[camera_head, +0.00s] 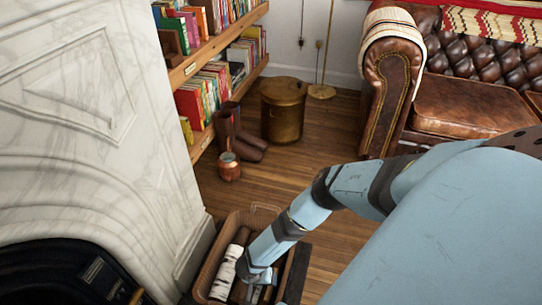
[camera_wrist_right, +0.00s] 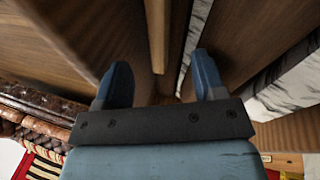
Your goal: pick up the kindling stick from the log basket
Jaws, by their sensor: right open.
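The log basket (camera_head: 211,262) stands on the floor at the lower middle of the head view, holding a white-barked log (camera_head: 225,274) and brown logs. My right gripper (camera_head: 262,284) points down into the basket, beside the white-barked log. In the right wrist view, the two blue fingers of my right gripper (camera_wrist_right: 160,76) are apart. A thin light-brown kindling stick (camera_wrist_right: 158,30) lines up with the gap between them, slightly nearer the left finger. I cannot tell whether it is between the fingers in depth. The stick is not distinguishable in the head view. My left gripper is out of view.
The marble fireplace (camera_head: 105,150) stands close left of the basket. A copper jug (camera_head: 229,167), brown boots (camera_head: 240,140) and a brass bin (camera_head: 284,110) stand behind, near the bookshelf (camera_head: 205,60). A leather sofa (camera_head: 465,98) is at the right. Wooden floor between is clear.

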